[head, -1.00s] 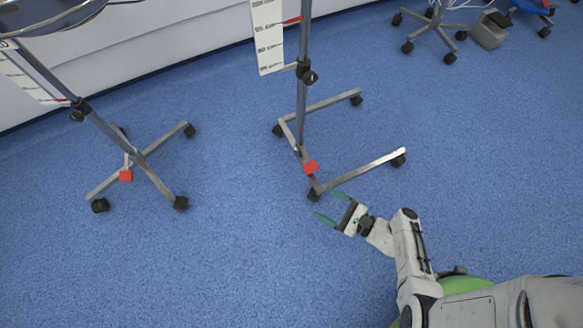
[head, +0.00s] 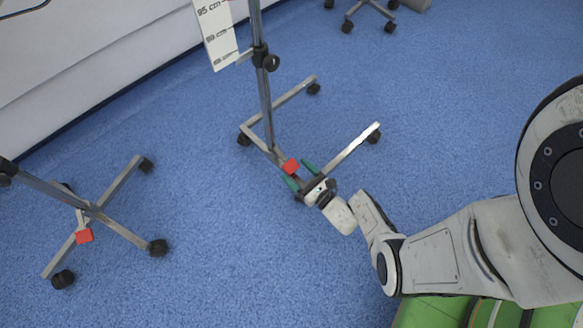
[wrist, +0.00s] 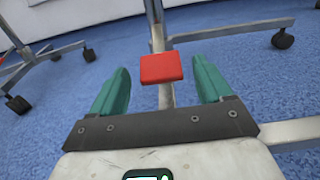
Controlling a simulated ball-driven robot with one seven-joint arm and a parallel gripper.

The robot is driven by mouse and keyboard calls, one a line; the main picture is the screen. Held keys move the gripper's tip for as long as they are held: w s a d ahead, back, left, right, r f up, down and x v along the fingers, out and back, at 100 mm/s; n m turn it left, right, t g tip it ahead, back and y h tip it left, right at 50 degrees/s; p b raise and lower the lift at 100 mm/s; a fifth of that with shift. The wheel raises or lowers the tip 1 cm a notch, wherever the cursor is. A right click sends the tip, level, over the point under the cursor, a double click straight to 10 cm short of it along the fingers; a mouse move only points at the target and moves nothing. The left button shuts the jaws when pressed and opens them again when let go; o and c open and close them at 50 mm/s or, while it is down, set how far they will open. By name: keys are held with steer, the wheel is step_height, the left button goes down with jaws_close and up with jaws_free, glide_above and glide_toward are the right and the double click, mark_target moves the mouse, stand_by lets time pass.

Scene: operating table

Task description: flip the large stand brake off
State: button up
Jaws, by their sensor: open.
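The large stand (head: 265,95) is a metal pole on a U-shaped wheeled base in the middle of the head view. Its brake is a red pedal (head: 291,166) low on the base bar; it also shows in the wrist view (wrist: 161,68). My gripper (head: 300,173) is open, with its green fingers on either side of the red pedal. In the wrist view the pedal sits between and slightly beyond my fingertips (wrist: 162,80), with a gap on both sides. I cannot tell whether anything touches it.
A smaller stand (head: 120,228) with its own red pedal (head: 84,236) stands at the left on a crossed wheeled base. A white measuring scale (head: 216,38) hangs by the large pole. Blue floor (head: 200,200) between the stands is clear.

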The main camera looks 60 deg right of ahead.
mark_target(284, 158)
steer(key=shift+x, duration=1.45)
steer(key=c, duration=1.4)
steer(key=r+g+p, duration=0.1)
steer(key=p, duration=0.2)
steer(key=shift+s+r, duration=0.1)
steer(key=shift+r, duration=0.15)
steer(key=shift+c, duration=0.2)
step_height(284, 158, up, 2)
steer(key=g+y+p, duration=0.1)
steer(key=g+p, duration=0.2)
steer(key=p, duration=0.5)
steer(key=shift+s+g+p, duration=0.1)
steer(key=shift+g+p, duration=0.3)
steer(key=shift+p, duration=0.2)
steer(key=o, duration=1.4)
